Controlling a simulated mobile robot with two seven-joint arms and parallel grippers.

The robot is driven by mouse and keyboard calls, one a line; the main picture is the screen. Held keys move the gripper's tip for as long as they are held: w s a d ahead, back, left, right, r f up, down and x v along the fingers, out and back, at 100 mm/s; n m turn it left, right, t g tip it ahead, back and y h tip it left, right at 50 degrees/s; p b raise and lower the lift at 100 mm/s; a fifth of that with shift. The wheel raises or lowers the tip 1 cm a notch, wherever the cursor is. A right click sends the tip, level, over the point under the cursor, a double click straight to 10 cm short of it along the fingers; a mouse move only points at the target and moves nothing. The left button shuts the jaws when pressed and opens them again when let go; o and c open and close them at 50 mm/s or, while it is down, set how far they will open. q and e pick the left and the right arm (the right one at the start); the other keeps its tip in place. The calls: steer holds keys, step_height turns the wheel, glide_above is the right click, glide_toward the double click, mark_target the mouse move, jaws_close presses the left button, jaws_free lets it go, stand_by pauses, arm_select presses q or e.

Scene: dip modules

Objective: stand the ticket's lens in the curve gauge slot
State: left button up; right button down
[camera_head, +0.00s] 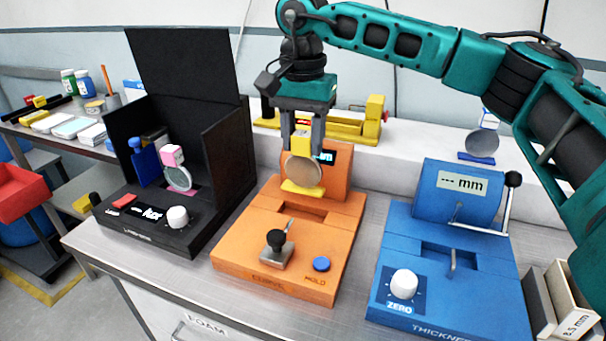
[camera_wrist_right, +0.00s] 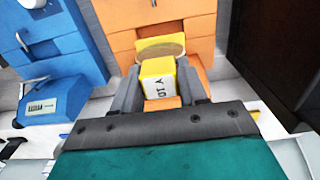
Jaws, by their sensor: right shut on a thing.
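My right gripper (camera_head: 303,128) is shut on the yellow block (camera_head: 300,144) of a yellow-mounted lens. The round grey-brown lens (camera_head: 304,172) hangs upright below the block, with a yellow foot (camera_head: 303,189) under it. It is above the back part of the orange curve gauge (camera_head: 235,245), in front of its display. The gauge's slot (camera_head: 303,208) is a recess just in front of and below the lens; I cannot tell any contact. In the right wrist view the block (camera_wrist_right: 157,78) carries black lettering, between the fingers (camera_wrist_right: 160,95). No ticket is readable. My left gripper is not in view.
A black open box (camera_head: 150,225) with a pink-topped lens (camera_head: 178,178) stands left. A blue thickness gauge (camera_head: 455,255) with a lever stands right. On the back ledge are a yellow stand (camera_head: 350,128) and a blue-footed lens (camera_head: 481,144). Bare bench shows between the gauges.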

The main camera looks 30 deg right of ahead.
mark_target(303, 187)
steer(key=shift+f, duration=3.5)
steer(key=shift+f, duration=0.15)
steer(key=c, duration=0.6)
jaws_free()
step_height(303, 187, up, 12)
steer(key=shift+r, duration=0.15)
